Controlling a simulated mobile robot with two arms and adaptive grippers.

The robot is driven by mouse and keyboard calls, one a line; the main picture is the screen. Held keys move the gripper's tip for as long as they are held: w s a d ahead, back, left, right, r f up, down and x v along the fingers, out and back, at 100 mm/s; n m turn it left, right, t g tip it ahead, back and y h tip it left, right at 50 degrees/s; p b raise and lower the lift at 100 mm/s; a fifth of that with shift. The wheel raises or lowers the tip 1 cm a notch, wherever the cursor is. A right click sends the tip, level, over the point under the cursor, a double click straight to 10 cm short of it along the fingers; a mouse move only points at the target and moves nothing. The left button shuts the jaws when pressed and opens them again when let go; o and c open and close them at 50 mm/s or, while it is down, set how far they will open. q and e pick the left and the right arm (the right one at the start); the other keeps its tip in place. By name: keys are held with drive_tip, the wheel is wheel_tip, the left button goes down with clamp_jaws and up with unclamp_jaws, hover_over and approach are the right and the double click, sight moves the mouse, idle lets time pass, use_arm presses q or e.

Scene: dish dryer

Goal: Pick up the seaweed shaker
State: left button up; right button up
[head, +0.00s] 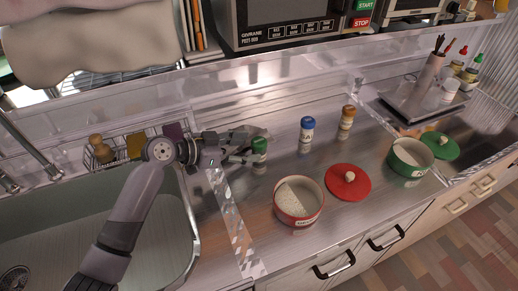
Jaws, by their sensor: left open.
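A small shaker with a green cap (260,146), which looks like the seaweed shaker, stands upright on the steel counter. Its label is too small to read, and the gripper hides part of it. My left gripper (260,145) comes in from the left with its fingers spread. One finger is on the far side of the green cap and the other on the near side. I cannot tell whether either finger touches the shaker. My right gripper is not in view.
A blue-capped shaker (307,129) and an orange-capped shaker (347,118) stand to the right. A red pot (298,219) and red lid (347,183) are nearer the front edge. A green pot (409,170) is farther right. The sink (90,225) lies left.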

sight(259, 146)
use_arm(q)
drive_tip(key=x, duration=0.2)
drive_tip(key=p+x, duration=0.1)
drive_tip(key=x, duration=0.2)
drive_tip(key=shift+w+a+r, duration=0.1)
drive_tip(key=shift+w+r, duration=0.05)
drive_tip(key=shift+w, duration=0.1)
drive_tip(key=shift+c, duration=0.4)
drive_tip(key=c, duration=1.2)
